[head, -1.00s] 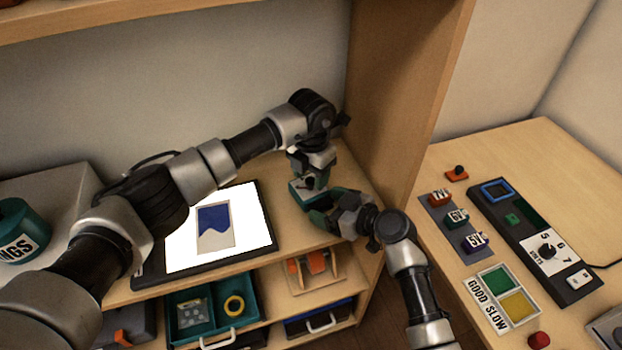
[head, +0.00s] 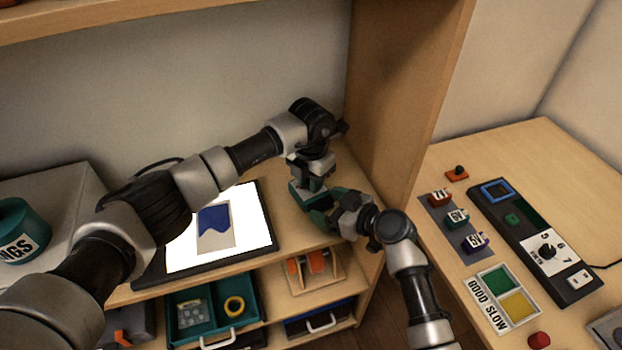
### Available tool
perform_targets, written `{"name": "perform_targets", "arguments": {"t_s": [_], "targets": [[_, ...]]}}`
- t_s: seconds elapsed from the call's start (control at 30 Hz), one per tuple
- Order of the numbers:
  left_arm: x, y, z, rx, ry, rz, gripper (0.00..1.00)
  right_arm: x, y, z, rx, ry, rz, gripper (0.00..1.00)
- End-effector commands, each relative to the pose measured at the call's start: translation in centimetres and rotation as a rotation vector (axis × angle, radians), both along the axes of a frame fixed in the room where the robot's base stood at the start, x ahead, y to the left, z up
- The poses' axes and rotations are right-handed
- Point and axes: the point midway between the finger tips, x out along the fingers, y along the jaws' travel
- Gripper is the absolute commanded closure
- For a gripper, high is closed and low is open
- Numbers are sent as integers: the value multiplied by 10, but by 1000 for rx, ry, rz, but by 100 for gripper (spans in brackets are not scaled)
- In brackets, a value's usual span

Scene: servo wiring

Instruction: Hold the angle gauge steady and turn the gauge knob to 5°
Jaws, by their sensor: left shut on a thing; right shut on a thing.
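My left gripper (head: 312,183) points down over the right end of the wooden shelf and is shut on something. My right gripper (head: 328,210) reaches in from the right, just below it, and is also shut. The two grippers nearly meet around a small teal and dark piece (head: 298,190), which appears to be the angle gauge. The fingers and wrists cover most of it. I cannot make out its knob, scale or reading, or which part each gripper holds.
A screen (head: 255,215) showing a blue shape lies on the shelf to the left. A tall wooden side panel (head: 405,100) stands close on the right. Below are a teal drawer (head: 185,335) and an orange item (head: 317,261). A desk with a control panel (head: 525,235) is at right.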

Motion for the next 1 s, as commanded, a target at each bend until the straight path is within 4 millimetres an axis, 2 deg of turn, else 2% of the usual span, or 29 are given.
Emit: {"name": "perform_targets", "arguments": {"t_s": [0.37,1.0], "targets": [[-1,-3,1,-3,1,-169,99,0,0,-1,-2,1,0,36],[-2,-4,1,-6,1,-751,99,0,1,-1,0,2,1,37]]}}
